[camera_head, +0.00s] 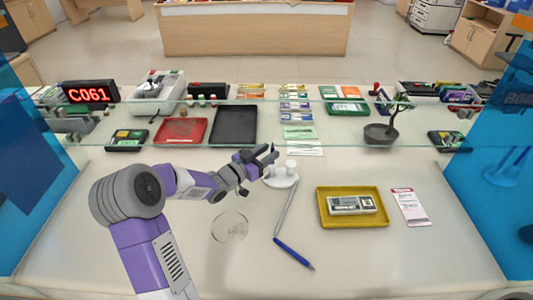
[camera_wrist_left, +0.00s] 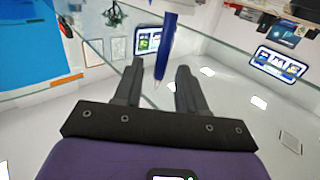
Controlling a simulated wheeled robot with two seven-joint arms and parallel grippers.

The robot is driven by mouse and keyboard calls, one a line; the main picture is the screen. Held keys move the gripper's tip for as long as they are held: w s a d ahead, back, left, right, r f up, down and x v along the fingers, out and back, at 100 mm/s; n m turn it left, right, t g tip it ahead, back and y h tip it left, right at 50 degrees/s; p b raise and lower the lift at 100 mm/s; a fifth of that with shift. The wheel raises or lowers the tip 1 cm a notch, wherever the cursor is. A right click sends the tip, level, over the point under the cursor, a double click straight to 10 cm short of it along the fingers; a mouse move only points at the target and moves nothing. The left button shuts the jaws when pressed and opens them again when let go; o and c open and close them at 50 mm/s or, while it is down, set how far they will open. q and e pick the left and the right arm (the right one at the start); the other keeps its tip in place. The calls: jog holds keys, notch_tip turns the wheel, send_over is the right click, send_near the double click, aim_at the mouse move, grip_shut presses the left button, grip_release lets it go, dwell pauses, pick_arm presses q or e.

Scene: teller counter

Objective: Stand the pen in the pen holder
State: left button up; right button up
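The blue pen (camera_head: 293,254) lies on the counter in front of the pen holder. A thin grey strip runs from near the holder down to the pen's upper end. The white pen holder (camera_head: 282,180) has a round base with short upright parts. My left gripper (camera_head: 271,154) is just left of and above the holder, pointing right; I cannot tell whether it touches. In the left wrist view its fingers (camera_wrist_left: 158,88) are apart. My right gripper is not in view.
A yellow tray (camera_head: 353,215) with a banknote bundle is right of the pen, with a pink-and-white slip (camera_head: 410,207) beside it. A clear round disc (camera_head: 229,225) lies left. A glass screen crosses behind the holder. The front right counter is clear.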

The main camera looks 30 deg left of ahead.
pick_arm(q)
jog(key=p+v, duration=0.2)
jog(key=v, duration=0.5)
jog(key=shift+s, duration=0.3)
dwell(0.8)
